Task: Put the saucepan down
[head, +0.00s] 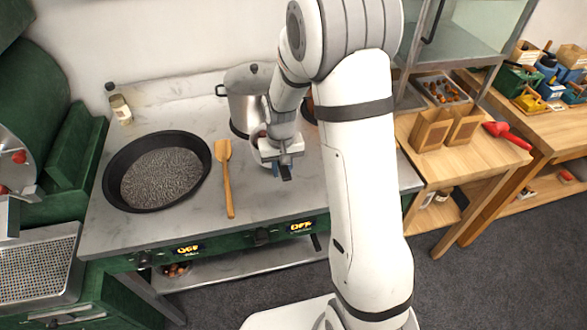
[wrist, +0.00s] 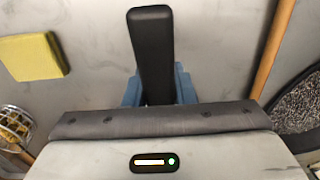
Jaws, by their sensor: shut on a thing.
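My gripper (head: 277,165) is low over the marble counter, right of the wooden spatula, and points down. In the wrist view its blue fingers (wrist: 158,88) are shut on a black handle (wrist: 152,45), which I take to be the saucepan's. The handle's dark end also shows in the head view (head: 286,173). The saucepan's body is mostly hidden behind my wrist and arm, so I cannot tell whether it touches the counter.
A wide black pan (head: 118,195) of grey grains stands left of the wooden spatula (head: 226,180). A tall metal pot (head: 243,95) stands behind my gripper. A yellow sponge (wrist: 32,57) lies on the counter. Bare counter (head: 262,207) shows in front of my gripper.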

